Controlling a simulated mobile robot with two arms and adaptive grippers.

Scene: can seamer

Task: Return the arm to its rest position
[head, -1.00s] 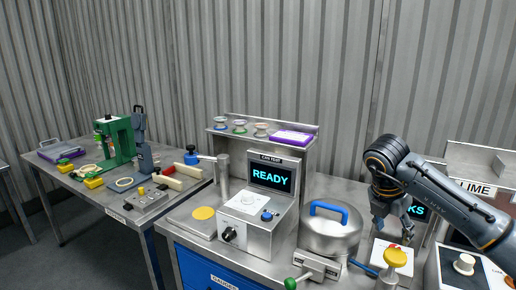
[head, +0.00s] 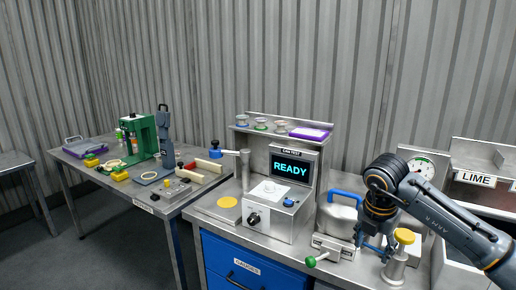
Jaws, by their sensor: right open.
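My right arm comes in from the right edge of the head view. Its gripper (head: 374,243) points down, with its fingers apart and nothing seen between them. It is just left of a yellow-topped metal post (head: 403,238) and in front of the metal pot with a blue handle (head: 342,215), which it partly hides. Whether the fingers touch anything there cannot be told. My left gripper is not in view.
The can test machine (head: 281,186) with a READY screen stands on the steel bench. A green-knobbed clamp (head: 325,251) sits at the front edge. A dial gauge (head: 421,166) and LIME bin (head: 475,179) are at right. Another table (head: 120,190) with tools stands left.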

